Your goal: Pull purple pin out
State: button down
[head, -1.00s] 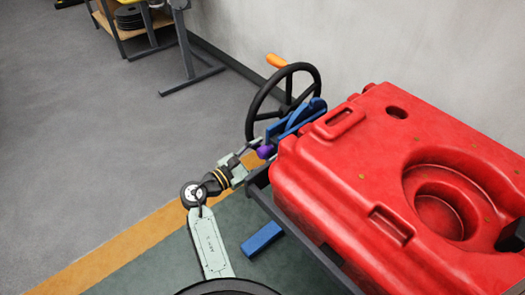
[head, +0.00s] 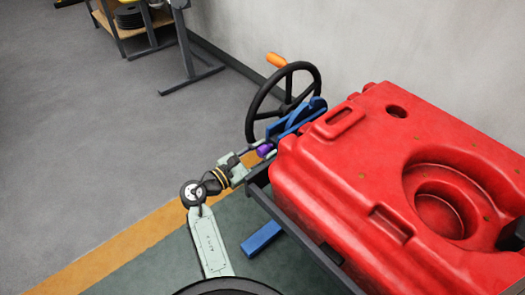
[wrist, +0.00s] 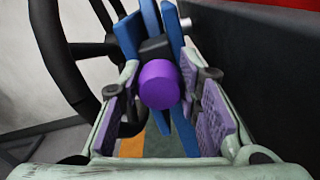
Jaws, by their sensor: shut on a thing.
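The purple pin (wrist: 160,85) shows as a round knob end-on in the middle of the wrist view. In the head view the purple pin (head: 264,150) is small, by the blue bracket (head: 298,118) at the tank's left corner. My gripper (wrist: 160,72) has one finger on each side of the knob and is shut on it. In the head view my gripper (head: 262,151) reaches to the pin from the lower left. The knob hides the pin's shaft and its hole.
A black handwheel (head: 250,110) with an orange handle (head: 277,60) stands just behind the bracket. The red tank (head: 330,190) sits on a dark frame (head: 300,238) to the right. A blue bar (head: 261,239) is below.

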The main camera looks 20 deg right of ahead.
dwell(0.3)
jog(key=p+v, duration=0.2)
jog(key=v, duration=0.2)
jog(key=shift+a, duration=0.1)
jog(key=shift+f, duration=0.1)
jog(key=c, duration=1.2)
grip_release()
jog(key=shift+a, duration=0.1)
jog(key=shift+o, duration=0.2)
jog(key=shift+a, duration=0.1)
jog(key=v, duration=1.2)
